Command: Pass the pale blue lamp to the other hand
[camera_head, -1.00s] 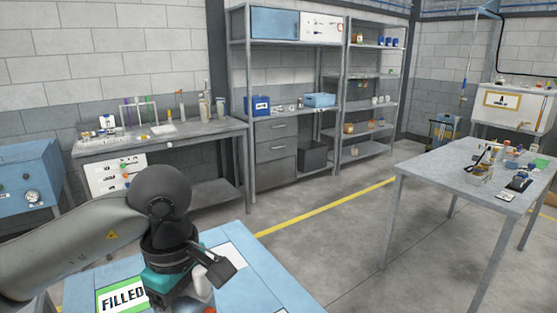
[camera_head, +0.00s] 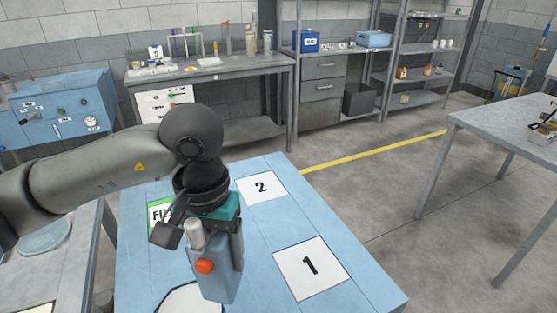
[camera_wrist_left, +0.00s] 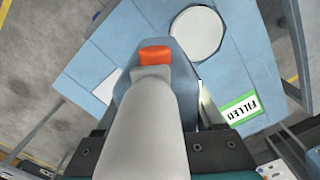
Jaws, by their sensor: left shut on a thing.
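The pale blue lamp (camera_head: 217,282) is a boxy body with an orange knob and a light grey cylinder on it. In the head view it hangs below my left gripper (camera_head: 204,238), over the front part of the blue table. My left gripper is shut on the lamp, and its fingers hide part of the lamp's top. In the left wrist view the lamp (camera_wrist_left: 182,78) shows beyond the fingers, with its orange knob at the far end and the grey cylinder nearest the camera. My right gripper is in neither view.
The blue table (camera_head: 335,225) carries a white card "1" (camera_head: 311,268), a card "2" (camera_head: 262,187), a green-edged "FILLED" card (camera_head: 160,216) and a white disc (camera_head: 190,300). A grey table (camera_head: 510,130) stands to the right, with open floor between. A workbench (camera_head: 215,75) stands behind.

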